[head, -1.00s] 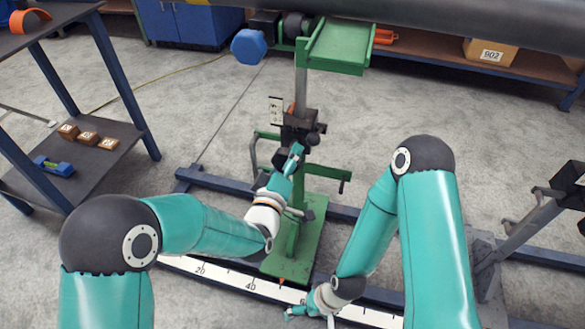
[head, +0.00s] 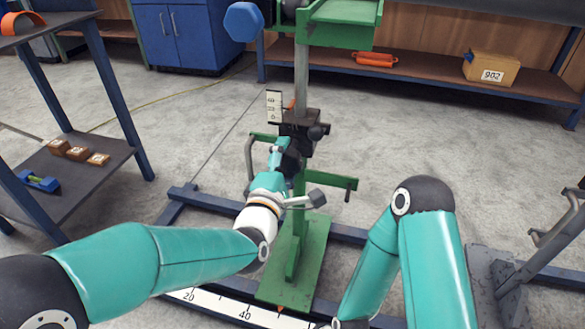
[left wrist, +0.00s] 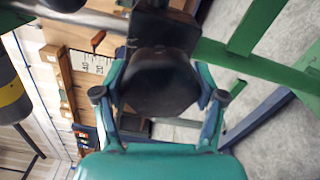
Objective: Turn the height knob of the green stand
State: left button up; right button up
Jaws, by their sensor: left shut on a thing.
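The green stand (head: 301,230) stands upright in the middle of the head view, with a grey post and a green top bracket (head: 340,12). A black clamp block (head: 300,122) sits on its post beside a small white scale plate (head: 273,106). The round black height knob (left wrist: 160,82) fills the middle of the left wrist view. My left gripper (head: 282,150) is at the knob, one finger on each side, shut on it. The gripper partly hides the knob in the head view. My right gripper is below the head view's lower edge.
Green side handles (head: 340,182) stick out from the stand near my left gripper. A blue floor rail (head: 225,185) and a white ruler strip (head: 215,305) run past the base. A dark shelf table (head: 75,170) stands at left. Open floor lies behind the stand.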

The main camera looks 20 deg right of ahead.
pick_arm(q)
jog(key=shift+a+f+n, duration=0.1)
jog(key=shift+f+n, duration=0.2)
jog(key=shift+f, duration=0.1)
jog(key=o, duration=1)
jog(key=shift+o, duration=0.7)
jog(key=shift+r, duration=0.2)
jog(key=v, duration=1.2)
